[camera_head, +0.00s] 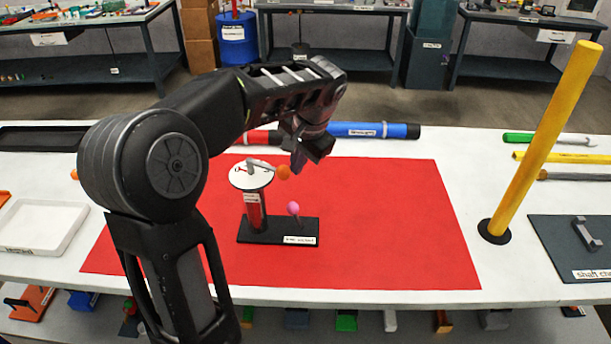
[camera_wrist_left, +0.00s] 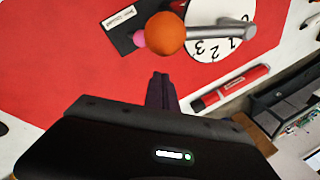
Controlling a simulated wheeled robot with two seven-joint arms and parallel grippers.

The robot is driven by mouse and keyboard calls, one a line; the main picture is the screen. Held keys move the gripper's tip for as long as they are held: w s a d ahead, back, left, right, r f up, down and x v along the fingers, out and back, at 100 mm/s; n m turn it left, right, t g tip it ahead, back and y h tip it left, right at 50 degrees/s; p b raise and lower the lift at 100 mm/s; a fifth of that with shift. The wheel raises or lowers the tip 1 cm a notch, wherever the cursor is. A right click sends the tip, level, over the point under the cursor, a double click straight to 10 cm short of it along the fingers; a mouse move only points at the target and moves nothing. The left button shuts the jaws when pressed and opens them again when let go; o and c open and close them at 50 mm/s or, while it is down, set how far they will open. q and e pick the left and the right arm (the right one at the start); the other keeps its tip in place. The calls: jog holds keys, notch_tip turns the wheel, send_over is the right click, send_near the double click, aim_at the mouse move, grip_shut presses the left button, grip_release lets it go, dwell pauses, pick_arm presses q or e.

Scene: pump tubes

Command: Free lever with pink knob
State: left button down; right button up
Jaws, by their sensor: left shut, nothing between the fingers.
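The lever with the pink knob (camera_head: 293,208) stands on the black base (camera_head: 278,239), which lies on the red mat. In the left wrist view the pink knob (camera_wrist_left: 139,39) shows only in part, behind the orange knob (camera_wrist_left: 166,32). The orange knob (camera_head: 283,173) ends a grey lever over a white numbered dial (camera_head: 251,175) on top of a red post (camera_head: 255,211). My left gripper (camera_head: 297,166) is shut and empty, above and behind the orange knob, close to it in the picture. Its shut fingers (camera_wrist_left: 160,85) point toward the orange knob in the left wrist view. My right gripper is not in view.
A yellow pole (camera_head: 545,140) stands upright at the right. The red mat (camera_head: 400,220) is clear to the right of the base.

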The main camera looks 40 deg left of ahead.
pick_arm(q)
jog(key=r, duration=0.1)
jog(key=s+r, duration=0.1)
jog(key=r, duration=0.1)
jog(key=shift+a, duration=0.2)
dwell(0.4)
